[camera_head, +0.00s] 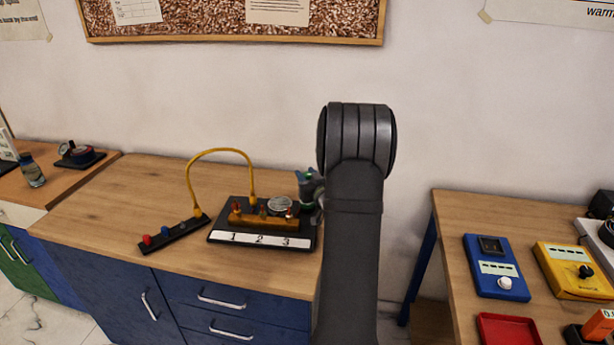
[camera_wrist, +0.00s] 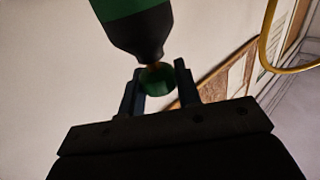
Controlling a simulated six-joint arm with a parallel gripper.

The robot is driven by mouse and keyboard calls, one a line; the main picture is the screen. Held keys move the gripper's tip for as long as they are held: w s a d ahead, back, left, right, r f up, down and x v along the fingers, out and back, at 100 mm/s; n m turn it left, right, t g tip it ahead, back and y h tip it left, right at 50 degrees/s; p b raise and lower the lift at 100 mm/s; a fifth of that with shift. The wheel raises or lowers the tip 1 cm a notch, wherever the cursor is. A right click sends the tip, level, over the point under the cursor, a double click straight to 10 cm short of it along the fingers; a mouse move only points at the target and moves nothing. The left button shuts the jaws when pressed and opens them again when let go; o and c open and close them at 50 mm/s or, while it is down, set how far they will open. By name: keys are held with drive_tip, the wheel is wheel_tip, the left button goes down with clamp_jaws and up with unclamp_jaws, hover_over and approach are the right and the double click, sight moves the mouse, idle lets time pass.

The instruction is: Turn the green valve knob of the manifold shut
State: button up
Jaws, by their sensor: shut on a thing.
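The manifold, an orange-brown block (camera_head: 262,220) with small fittings and a round gauge (camera_head: 279,205), sits on a black base with a white strip marked 1, 2, 3. The green valve knob (camera_wrist: 158,82) shows in the wrist view, on a short brass-coloured stem below a dark, green-banded body (camera_wrist: 137,28). My gripper (camera_wrist: 160,72) has one finger on each side of the knob and is shut on it. In the head view the gripper is small, at the manifold's right end, partly hidden by my arm. How far the knob is turned cannot be told.
A yellow hose (camera_head: 222,150) arches from the manifold to a black strip (camera_head: 174,233) with coloured caps on its left. The wooden bench (camera_head: 120,205) is clear further left. A separate table at right holds a blue box (camera_head: 497,272) and a yellow meter (camera_head: 568,262).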

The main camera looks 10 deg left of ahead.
drive_tip(key=shift+m+t+h, duration=0.5)
drive_tip(key=shift+m+h, duration=0.1)
drive_tip(key=shift+h, duration=0.2)
drive_tip(key=o, duration=0.9)
drive_tip(key=shift+o, duration=0.2)
drive_tip(key=shift+s, duration=0.1)
drive_tip(key=v, duration=1.7)
drive_tip(key=shift+d, duration=0.2)
drive_tip(key=x, duration=1.7)
drive_tip(key=shift+a, duration=0.2)
